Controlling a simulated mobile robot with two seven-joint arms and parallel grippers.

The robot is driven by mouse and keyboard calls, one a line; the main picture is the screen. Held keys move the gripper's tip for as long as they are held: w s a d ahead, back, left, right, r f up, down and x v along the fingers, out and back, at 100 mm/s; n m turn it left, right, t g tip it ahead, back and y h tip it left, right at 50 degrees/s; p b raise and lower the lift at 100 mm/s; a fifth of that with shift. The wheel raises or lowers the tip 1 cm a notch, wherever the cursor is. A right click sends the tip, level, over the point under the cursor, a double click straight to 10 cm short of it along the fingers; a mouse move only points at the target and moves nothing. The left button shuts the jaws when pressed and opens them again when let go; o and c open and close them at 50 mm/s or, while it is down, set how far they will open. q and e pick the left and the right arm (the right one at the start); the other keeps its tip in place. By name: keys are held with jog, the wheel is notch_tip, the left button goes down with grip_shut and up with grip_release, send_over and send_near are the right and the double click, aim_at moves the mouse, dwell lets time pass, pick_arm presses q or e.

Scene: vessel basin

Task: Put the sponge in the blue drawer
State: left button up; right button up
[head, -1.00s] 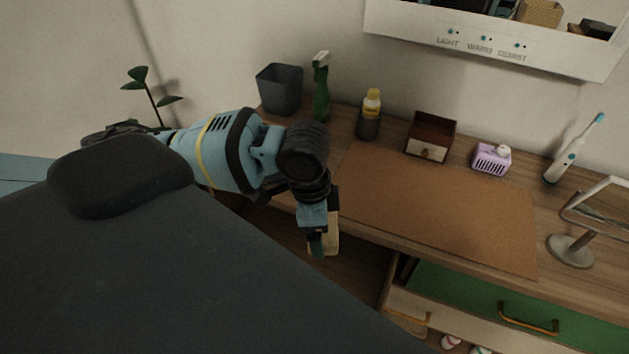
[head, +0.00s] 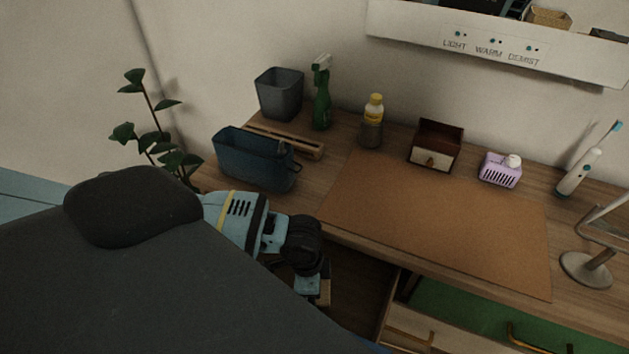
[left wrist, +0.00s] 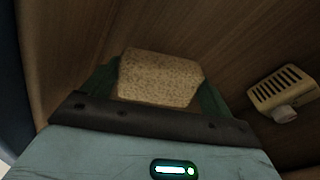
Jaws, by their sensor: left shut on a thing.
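The sponge (left wrist: 158,79) is a beige, speckled block in the left wrist view, between the two dark green fingers of my left gripper (left wrist: 160,85). In the head view my left gripper (head: 313,290) is low in front of the counter's front edge, shut on the sponge (head: 325,292), which shows only as a small tan piece. I cannot make out a blue drawer. An open drawer with a green inside (head: 470,311) and an orange handle shows at the lower right. My right gripper is not in view.
On the counter (head: 515,175) stand a blue bin (head: 240,165), a grey bin (head: 280,95), a green spray bottle (head: 321,100), a yellow-capped bottle (head: 372,122), a small wooden box (head: 436,146) and a lilac basket (head: 500,170). The brown mat (head: 435,225) is bare.

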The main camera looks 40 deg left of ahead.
pick_arm(q)
jog(key=shift+f, duration=0.1)
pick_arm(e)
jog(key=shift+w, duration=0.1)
pick_arm(q)
jog(key=shift+f+b, duration=0.3)
jog(key=shift+f, duration=1.75)
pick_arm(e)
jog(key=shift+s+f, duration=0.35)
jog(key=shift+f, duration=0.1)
pick_arm(q)
jog(key=shift+f, duration=0.15)
jog(key=o, duration=0.9)
jog(key=shift+c, duration=0.2)
